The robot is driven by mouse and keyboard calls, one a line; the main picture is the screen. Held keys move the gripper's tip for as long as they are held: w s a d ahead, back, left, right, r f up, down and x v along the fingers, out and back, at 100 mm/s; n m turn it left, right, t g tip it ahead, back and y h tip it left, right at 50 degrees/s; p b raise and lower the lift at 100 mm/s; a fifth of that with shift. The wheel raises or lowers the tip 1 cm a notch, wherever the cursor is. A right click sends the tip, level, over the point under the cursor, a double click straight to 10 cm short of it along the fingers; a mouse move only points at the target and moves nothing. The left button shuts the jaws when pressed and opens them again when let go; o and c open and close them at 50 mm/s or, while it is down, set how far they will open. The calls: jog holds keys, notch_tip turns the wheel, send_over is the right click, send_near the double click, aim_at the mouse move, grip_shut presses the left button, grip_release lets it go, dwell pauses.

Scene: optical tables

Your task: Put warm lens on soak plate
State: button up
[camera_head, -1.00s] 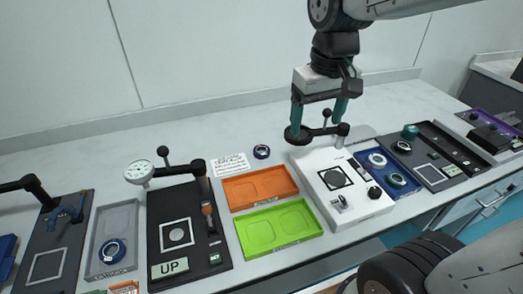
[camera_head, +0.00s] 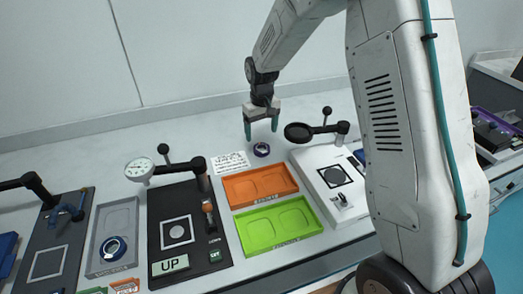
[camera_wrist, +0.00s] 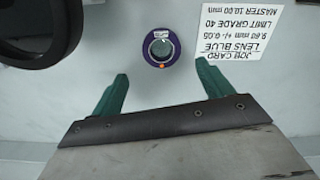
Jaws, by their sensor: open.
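A purple-ringed lens (camera_head: 262,149) with a clear centre lies on the bench behind the orange tray. It also shows in the wrist view (camera_wrist: 161,47), with an orange dot on its rim. My gripper (camera_head: 261,130) is open and empty above it; in the wrist view the lens lies ahead, between the lines of the two green fingers (camera_wrist: 162,82), apart from them. I cannot tell which surface is the soak plate.
A job card (camera_head: 231,163) lies left of the lens. Orange (camera_head: 228,196) and green trays (camera_head: 246,236) look empty. A round black head on an arm (camera_head: 298,132) stands close right of my gripper. A grey tray (camera_head: 97,232) holds a blue-ringed lens (camera_head: 113,248).

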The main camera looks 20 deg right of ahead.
aim_at(261, 147)
jog(key=f, duration=0.6)
jog(key=shift+s+a, duration=0.2)
jog(key=c, duration=1.2)
jog(key=shift+o, duration=0.2)
jog(key=shift+r, duration=0.15)
